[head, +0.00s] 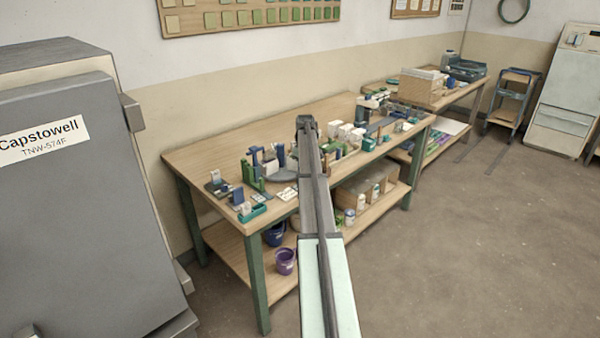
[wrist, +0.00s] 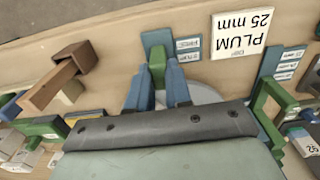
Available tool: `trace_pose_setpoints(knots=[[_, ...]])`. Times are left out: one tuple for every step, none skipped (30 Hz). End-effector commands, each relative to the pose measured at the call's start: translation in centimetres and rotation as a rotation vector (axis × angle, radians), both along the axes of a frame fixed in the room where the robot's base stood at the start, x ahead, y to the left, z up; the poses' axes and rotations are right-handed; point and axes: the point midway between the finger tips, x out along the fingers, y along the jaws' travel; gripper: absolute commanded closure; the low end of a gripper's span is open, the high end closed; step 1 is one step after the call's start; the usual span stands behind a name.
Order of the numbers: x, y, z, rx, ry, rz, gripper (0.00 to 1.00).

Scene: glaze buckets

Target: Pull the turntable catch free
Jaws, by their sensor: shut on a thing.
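My gripper (wrist: 158,82) shows in the wrist view as two blue fingers reaching out from under a dark bolted bar. They are shut on a small upright green piece (wrist: 157,60), which looks like the turntable catch. A blue-grey plate (wrist: 156,38) stands just beyond it. Part of the grey round turntable (wrist: 205,93) shows under and beside the fingers; the bar hides the rest. In the head view the grey turntable (head: 284,176) lies on the workbench, partly behind my arm. The fingers and their hold cannot be made out there.
The workbench (head: 200,158) is crowded. In the wrist view, a brown angled piece (wrist: 55,85) stands left, a "PLUM 25 mm" card (wrist: 240,35) lies upper right, and a green bracket (wrist: 268,105) stands right. A purple bucket (head: 285,262) is on the lower shelf.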

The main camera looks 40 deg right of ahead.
Motion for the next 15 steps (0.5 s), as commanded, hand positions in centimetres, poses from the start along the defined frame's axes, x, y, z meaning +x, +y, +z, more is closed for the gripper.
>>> trace_pose_setpoints(knots=[[-0.01, 0.00, 0.03, 0.000, 0.000, 0.000, 1.00], [-0.01, 0.00, 0.03, 0.000, 0.000, 0.000, 1.00], [-0.01, 0.00, 0.03, 0.000, 0.000, 0.000, 0.78], [-0.01, 0.00, 0.03, 0.000, 0.000, 0.000, 0.75], [0.00, 0.00, 0.03, 0.000, 0.000, 0.000, 0.72], [0.00, 0.00, 0.03, 0.000, 0.000, 0.000, 0.69], [0.00, 0.00, 0.03, 0.000, 0.000, 0.000, 0.66], [0.00, 0.00, 0.03, 0.000, 0.000, 0.000, 0.63], [0.00, -0.01, 0.02, 0.000, 0.000, 0.000, 0.60], [0.00, -0.01, 0.02, 0.000, 0.000, 0.000, 0.60], [0.00, -0.01, 0.02, 0.000, 0.000, 0.000, 0.60], [0.00, -0.01, 0.01, 0.000, 0.000, 0.000, 0.60], [0.00, -0.01, 0.01, 0.000, 0.000, 0.000, 0.60], [0.00, -0.01, 0.01, 0.000, 0.000, 0.000, 0.60], [0.00, -0.01, 0.02, 0.000, 0.000, 0.000, 0.60]])
